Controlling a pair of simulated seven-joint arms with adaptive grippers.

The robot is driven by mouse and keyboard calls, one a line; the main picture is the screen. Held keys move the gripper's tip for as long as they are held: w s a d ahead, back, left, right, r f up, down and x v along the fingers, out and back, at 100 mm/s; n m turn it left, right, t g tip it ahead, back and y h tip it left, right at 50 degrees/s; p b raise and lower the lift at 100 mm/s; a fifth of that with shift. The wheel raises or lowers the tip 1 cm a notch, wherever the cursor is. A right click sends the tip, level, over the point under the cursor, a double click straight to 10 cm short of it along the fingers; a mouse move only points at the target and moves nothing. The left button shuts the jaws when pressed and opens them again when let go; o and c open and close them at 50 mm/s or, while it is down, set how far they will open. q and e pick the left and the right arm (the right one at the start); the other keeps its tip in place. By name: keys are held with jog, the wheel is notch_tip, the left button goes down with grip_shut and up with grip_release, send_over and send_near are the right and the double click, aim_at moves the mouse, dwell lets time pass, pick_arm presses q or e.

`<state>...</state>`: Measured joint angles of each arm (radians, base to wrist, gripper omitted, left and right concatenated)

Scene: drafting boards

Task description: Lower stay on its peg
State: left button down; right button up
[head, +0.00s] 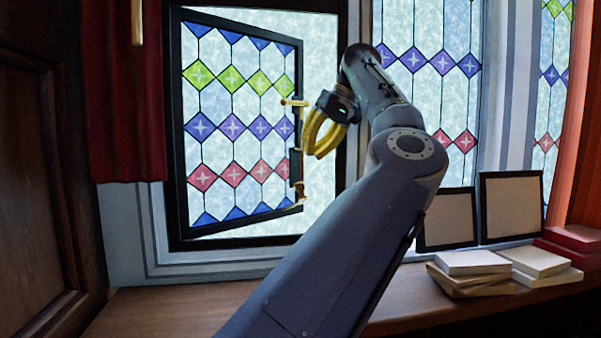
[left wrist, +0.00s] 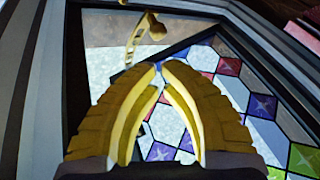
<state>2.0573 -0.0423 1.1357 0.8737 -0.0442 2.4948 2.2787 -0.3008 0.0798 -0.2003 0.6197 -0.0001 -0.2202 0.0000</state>
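A leaded window casement (head: 301,60) with a black frame stands ajar. A small brass piece, apparently the lower stay (head: 300,192), is at its lower free corner. In the left wrist view the perforated brass stay (left wrist: 133,44) with a rounded knob lies beyond the fingertips, apart from them. I cannot make out its peg. My left gripper (head: 314,152) has yellow fingers and is beside the casement's free edge, above the stay. In the left wrist view its fingertips (left wrist: 160,67) come together with nothing seen between them. My right gripper is out of view.
A brass handle (head: 294,103) projects from the casement's edge near my fingers. A red curtain (head: 125,110) hangs at left. Books (head: 472,262) and framed panels (head: 512,207) stand on the sill at right. The wooden sill (head: 165,312) is clear at left.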

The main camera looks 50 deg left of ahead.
pick_arm(q)
jog(key=x, duration=0.6)
jog(key=shift+f, duration=0.2)
jog(key=shift+s, duration=0.1)
jog(key=shift+a+f, duration=0.1)
